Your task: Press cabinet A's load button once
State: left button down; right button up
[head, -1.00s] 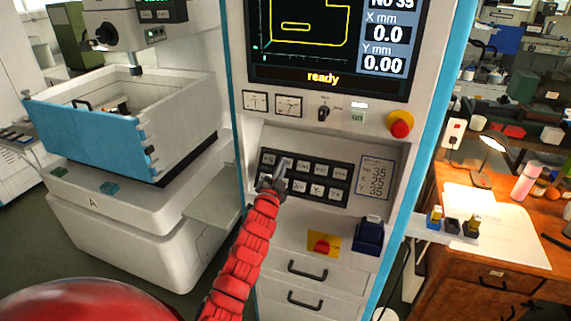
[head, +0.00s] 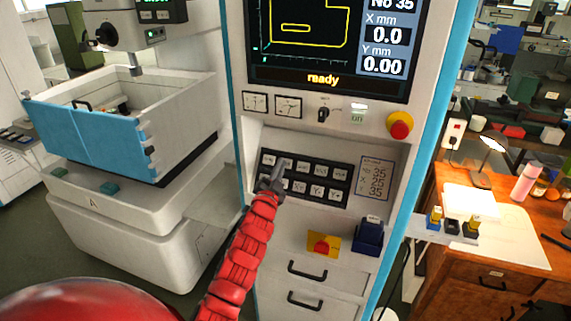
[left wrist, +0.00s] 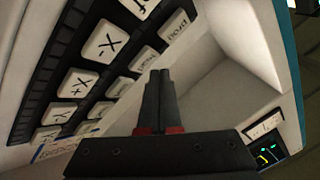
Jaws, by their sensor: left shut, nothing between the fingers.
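The control cabinet (head: 222,60) stands in the middle of the head view, with a dark keypad panel (head: 318,188) of pale keys below its screen. My left gripper (head: 280,170) is shut and empty, in front of the keypad's left end. In the left wrist view its closed fingers (left wrist: 159,100) point towards the keypad keys (left wrist: 120,52). A key with a small word on it (left wrist: 174,28) lies beyond the fingertips; its text is hard to read. I cannot tell whether the fingertips touch a key. My right gripper is not in view.
The screen (head: 312,76) reads "ready". A red knob (head: 400,126) is above the keypad to the right; a red-and-yellow switch (head: 322,244) and dark blue box (head: 369,238) are below. A machine marked A (head: 120,235) stands left, a wooden desk (head: 460,215) right.

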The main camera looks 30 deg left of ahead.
pick_arm(q)
jog(key=s+r, duration=0.1)
jog(key=s, duration=0.1)
jog(key=s+d+r+p, duration=0.1)
jog(key=s+r, duration=0.1)
jog(key=shift+p, duration=0.3)
dwell(0.6)
